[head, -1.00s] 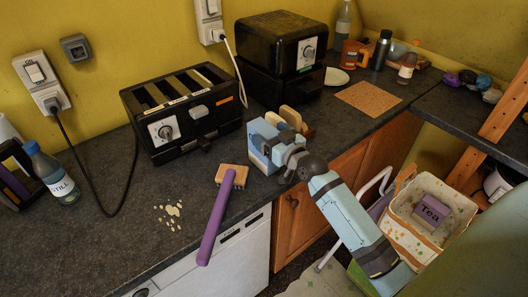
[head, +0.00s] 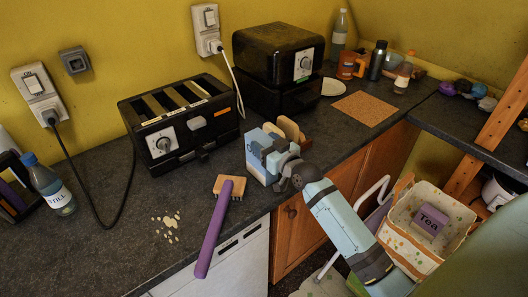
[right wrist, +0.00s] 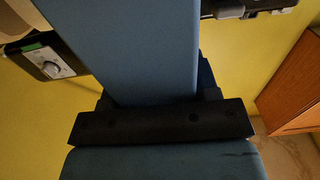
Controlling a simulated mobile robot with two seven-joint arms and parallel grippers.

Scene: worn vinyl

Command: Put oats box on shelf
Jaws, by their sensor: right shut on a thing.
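A blue box (head: 256,160) with pale panels, which I take for the oats box, is near the counter's front edge in the head view. Its label is too small to read. My right gripper (head: 284,163) is shut on its right side, and the wrist covers part of it. I cannot tell whether its base touches the counter. In the right wrist view the box (right wrist: 130,50) fills the middle as a plain blue face against my dark gripper (right wrist: 160,122). My left gripper is not in view. I cannot make out a shelf for certain.
A black toaster (head: 180,118) stands left of the box and tan slices (head: 290,130) stand just behind it. A purple-handled brush (head: 214,235) and pale flakes (head: 165,228) lie on the counter (head: 110,235). A cork mat (head: 366,108) lies bare. A basket (head: 410,262) holds a Tea box (head: 430,220).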

